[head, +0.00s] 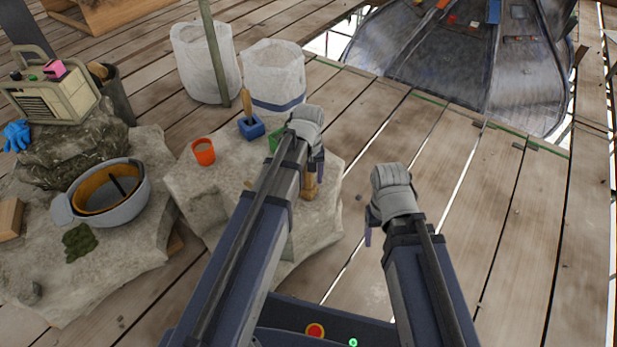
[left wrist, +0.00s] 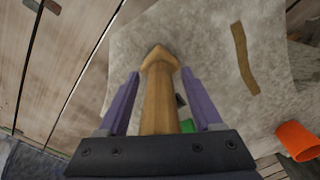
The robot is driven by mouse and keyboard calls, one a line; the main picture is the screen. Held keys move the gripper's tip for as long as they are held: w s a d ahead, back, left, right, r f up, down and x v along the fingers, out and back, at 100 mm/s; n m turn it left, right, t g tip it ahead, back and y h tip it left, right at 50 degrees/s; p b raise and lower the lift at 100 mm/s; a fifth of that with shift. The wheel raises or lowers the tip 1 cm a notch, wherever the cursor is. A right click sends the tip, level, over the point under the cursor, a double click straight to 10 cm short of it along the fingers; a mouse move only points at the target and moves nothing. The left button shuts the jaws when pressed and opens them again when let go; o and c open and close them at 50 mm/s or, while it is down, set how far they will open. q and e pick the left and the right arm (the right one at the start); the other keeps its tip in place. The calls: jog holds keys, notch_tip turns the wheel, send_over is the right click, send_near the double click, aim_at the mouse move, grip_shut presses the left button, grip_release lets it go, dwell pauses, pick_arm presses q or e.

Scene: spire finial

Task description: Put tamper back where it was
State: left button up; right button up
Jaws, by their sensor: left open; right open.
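A light wooden tool, which looks like the tamper (left wrist: 158,92), is between the two purple fingers of my left gripper (left wrist: 161,76). The fingers are open, with a gap visible on each side of it. In the head view part of the tamper (head: 310,184) shows at the right edge of the pale stone block, below my left gripper (head: 317,168); my wrist hides the rest. I cannot tell whether its end touches the stone. My right gripper (head: 368,226) is open and empty over the planks, right of the block.
On the stone block (head: 205,190) stand an orange cup (head: 204,152), a blue holder (head: 251,128) with a wooden-handled tool, and a partly hidden green item (head: 276,139). White sacks (head: 275,75) stand behind. A grey bucket (head: 135,192) is at left. The planks at right are clear.

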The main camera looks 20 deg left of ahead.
pick_arm(q)
notch_tip(320, 180, up, 12)
jog(key=p, duration=1.2)
jog(key=shift+r, duration=0.2)
jog(key=s+d+m+y, duration=0.1)
jog(key=s+d+m, duration=0.8)
jog(key=s, duration=0.5)
jog(key=shift+d, duration=0.6)
jog(key=shift+r, duration=0.15)
notch_tip(320, 180, up, 35)
jog(key=p, duration=3.5)
jog(key=shift+s+d, duration=0.1)
